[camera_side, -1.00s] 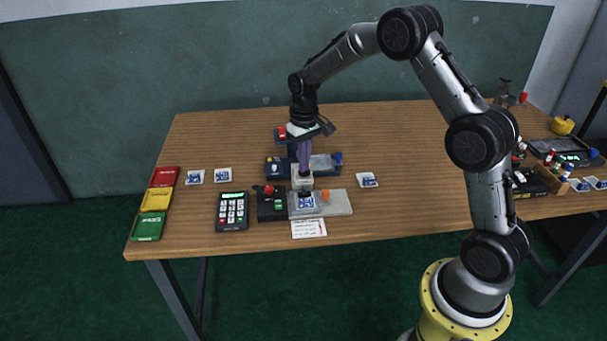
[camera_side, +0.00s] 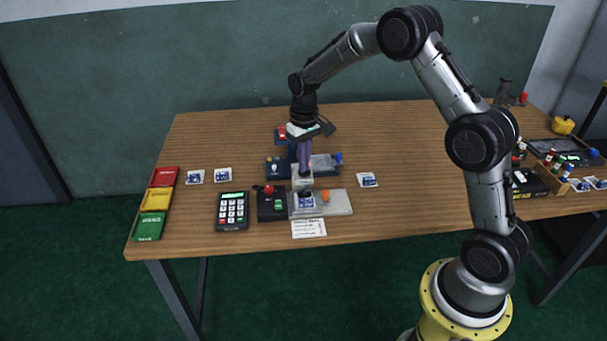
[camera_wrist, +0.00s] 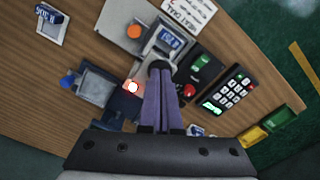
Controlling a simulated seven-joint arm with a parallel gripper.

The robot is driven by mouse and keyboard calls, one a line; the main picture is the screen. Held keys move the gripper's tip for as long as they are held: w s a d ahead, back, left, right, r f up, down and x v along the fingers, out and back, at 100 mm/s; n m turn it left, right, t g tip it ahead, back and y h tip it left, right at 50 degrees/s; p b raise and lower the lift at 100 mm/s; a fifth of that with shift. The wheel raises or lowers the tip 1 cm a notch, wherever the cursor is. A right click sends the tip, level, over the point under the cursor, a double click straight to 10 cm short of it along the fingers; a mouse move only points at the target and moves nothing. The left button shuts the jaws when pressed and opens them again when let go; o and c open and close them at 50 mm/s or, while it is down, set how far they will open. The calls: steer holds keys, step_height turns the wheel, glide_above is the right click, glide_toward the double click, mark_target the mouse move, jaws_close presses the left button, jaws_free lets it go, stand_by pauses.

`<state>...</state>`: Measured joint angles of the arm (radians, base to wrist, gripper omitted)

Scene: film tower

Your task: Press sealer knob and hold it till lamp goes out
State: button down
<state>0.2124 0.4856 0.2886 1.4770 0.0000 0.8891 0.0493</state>
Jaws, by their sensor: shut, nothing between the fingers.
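The sealer has a grey plate (camera_side: 338,203) with a printed blue-and-white packet (camera_side: 306,201) on it. It is partly hidden by my gripper in the side view. My gripper (camera_side: 304,172) is shut, pointing straight down over the sealer. In the wrist view its purple fingertips (camera_wrist: 159,76) meet at a round black knob (camera_wrist: 160,66) and appear to touch it. How far the knob is pressed, I cannot tell. A round lamp (camera_wrist: 133,86) glows white-orange beside the fingers. In the side view the lamp is hidden.
A black box with a red knob (camera_side: 269,189) and green button stands left of the plate, beside a calculator-like keypad (camera_side: 232,210). Red, yellow and green trays (camera_side: 148,226) lie far left. The right middle of the table is clear.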

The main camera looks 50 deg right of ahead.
steer(key=shift+s, duration=0.1)
stand_by(0.4)
step_height(320, 180, up, 8)
stand_by(0.9)
steer(key=s+a+r+n+t, duration=0.1)
steer(key=s+a+r+t, duration=0.1)
steer(key=s+a+r, duration=0.35)
steer(key=s+a+r+n+t, duration=0.1)
steer(key=s+a+r+t, duration=0.1)
steer(key=s+r, duration=0.7)
steer(key=s+a+f, duration=0.1)
steer(key=s+f, duration=0.1)
steer(key=s, duration=0.6)
steer(key=s+a+f+n+t, duration=0.1)
steer(key=s+f, duration=0.1)
steer(key=s, duration=0.5)
steer(key=shift+s+a+f+t, duration=0.3)
steer(key=shift+s+f, duration=0.1)
